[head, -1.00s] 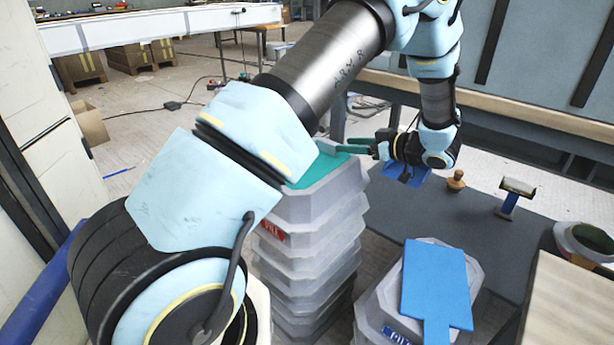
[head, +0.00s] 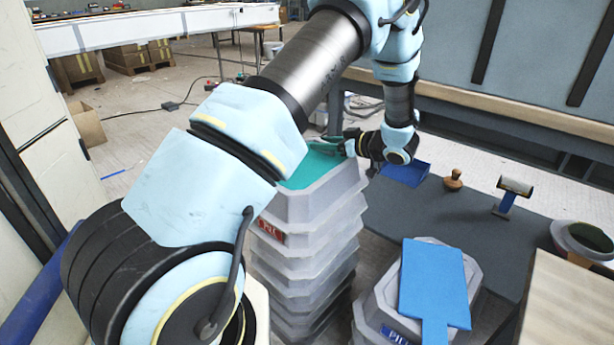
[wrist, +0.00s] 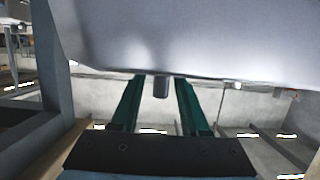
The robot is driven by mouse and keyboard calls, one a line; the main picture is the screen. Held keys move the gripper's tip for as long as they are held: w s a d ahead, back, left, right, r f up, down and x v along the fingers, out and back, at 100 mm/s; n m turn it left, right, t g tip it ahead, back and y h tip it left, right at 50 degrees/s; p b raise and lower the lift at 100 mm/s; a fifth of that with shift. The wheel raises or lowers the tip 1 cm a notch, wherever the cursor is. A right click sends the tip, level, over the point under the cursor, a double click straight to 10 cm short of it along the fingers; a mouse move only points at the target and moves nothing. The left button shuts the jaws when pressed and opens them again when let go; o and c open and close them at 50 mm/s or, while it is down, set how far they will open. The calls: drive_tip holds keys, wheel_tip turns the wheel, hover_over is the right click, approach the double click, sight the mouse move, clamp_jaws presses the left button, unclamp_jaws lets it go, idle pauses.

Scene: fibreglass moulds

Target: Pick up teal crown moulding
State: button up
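A teal surface (head: 312,168) shows in the top of the uppermost grey moulded box on the stack. My arm covers part of it, and I cannot tell whether it is the crown moulding. My gripper (head: 325,144) is at the far edge of this teal, with its green fingers pointing left; contact is unclear. In the wrist view, the two green fingers (wrist: 160,100) stand apart with a gap between them. A large smooth grey body (wrist: 190,40) fills the top of that view, and a short grey stub shows in line with the gap. Nothing is visibly gripped.
The stack of grey boxes (head: 300,262) stands below my arm. A blue paddle-shaped board (head: 433,280) lies on another grey box to the right. A wooden knob (head: 453,180), a roller-like tool (head: 510,193) and a bowl (head: 583,240) are on the dark surface beyond.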

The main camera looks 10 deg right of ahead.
clamp_jaws()
idle(1.2)
